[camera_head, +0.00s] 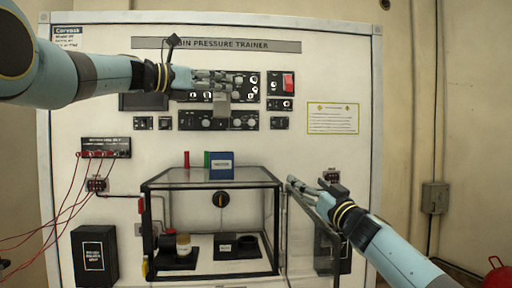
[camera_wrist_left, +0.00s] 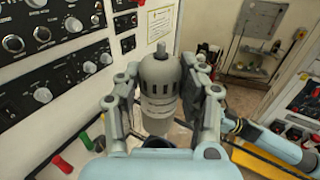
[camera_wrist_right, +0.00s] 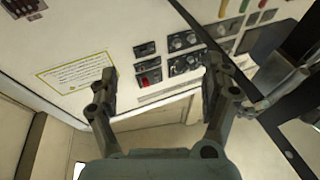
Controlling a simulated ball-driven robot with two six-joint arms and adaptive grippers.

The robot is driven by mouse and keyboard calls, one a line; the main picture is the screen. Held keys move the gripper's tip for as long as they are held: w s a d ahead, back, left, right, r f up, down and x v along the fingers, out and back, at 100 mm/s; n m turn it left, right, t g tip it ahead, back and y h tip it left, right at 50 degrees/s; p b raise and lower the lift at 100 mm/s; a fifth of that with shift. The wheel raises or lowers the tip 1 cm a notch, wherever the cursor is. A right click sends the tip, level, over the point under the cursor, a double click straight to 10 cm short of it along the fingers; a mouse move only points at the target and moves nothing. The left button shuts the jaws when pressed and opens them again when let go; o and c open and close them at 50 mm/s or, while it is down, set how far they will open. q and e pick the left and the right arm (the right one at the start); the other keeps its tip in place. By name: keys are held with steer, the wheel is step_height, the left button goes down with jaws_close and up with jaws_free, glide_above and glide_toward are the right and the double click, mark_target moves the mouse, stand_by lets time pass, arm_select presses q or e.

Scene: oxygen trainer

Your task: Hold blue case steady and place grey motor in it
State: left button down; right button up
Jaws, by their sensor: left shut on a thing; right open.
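The blue case (camera_head: 220,167) stands upright on the glass top of the chamber in the head view, with a white label on its front. My left gripper (camera_head: 228,84) is in front of the upper instrument panels, well above the blue case. It is shut on the grey motor (camera_head: 222,104), which also shows between the fingers in the left wrist view (camera_wrist_left: 158,85). My right gripper (camera_head: 306,189) is open and empty, to the right of the chamber and apart from the case. In the right wrist view its two fingers (camera_wrist_right: 158,95) are spread with nothing between them.
The glass chamber (camera_head: 160,180) has a black frame and holds dark blocks. A red cylinder (camera_head: 186,160) and a green piece (camera_head: 207,159) stand beside the case. Red cables (camera_head: 72,195) hang at the left. The glass right of the case is clear.

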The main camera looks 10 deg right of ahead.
steer(key=s+a+r+n+g+y, duration=0.15)
steer(key=a+r+n+y, duration=0.25)
steer(key=r, duration=0.6)
steer(key=a+r+n+g+y, duration=0.25)
steer(key=a+r+y, duration=0.2)
steer(key=r, duration=0.55)
steer(key=s+a+f+n+g, duration=0.3)
steer(key=a+g, duration=0.1)
steer(key=a, duration=0.1)
steer(key=m+g+h, duration=0.3)
steer(key=h, duration=0.1)
glide_toward(229, 159)
steer(key=shift+w+a+r+n, duration=0.15)
steer(key=shift+w+a+r, duration=0.1)
steer(key=shift+a+r, duration=0.2)
steer(key=shift+w+a+r+n, duration=0.1)
steer(key=shift+w+a+r, duration=0.15)
steer(key=shift+a+r, duration=0.15)
steer(key=shift+d+f+m+h, duration=0.2)
steer(key=shift+f+m+h, duration=0.35)
steer(key=shift+h, duration=0.2)
steer(key=shift+w+a+f, duration=0.15)
steer(key=shift+a+f, duration=0.05)
steer(key=x, duration=1.1)
steer(key=shift+w+a, duration=0.1)
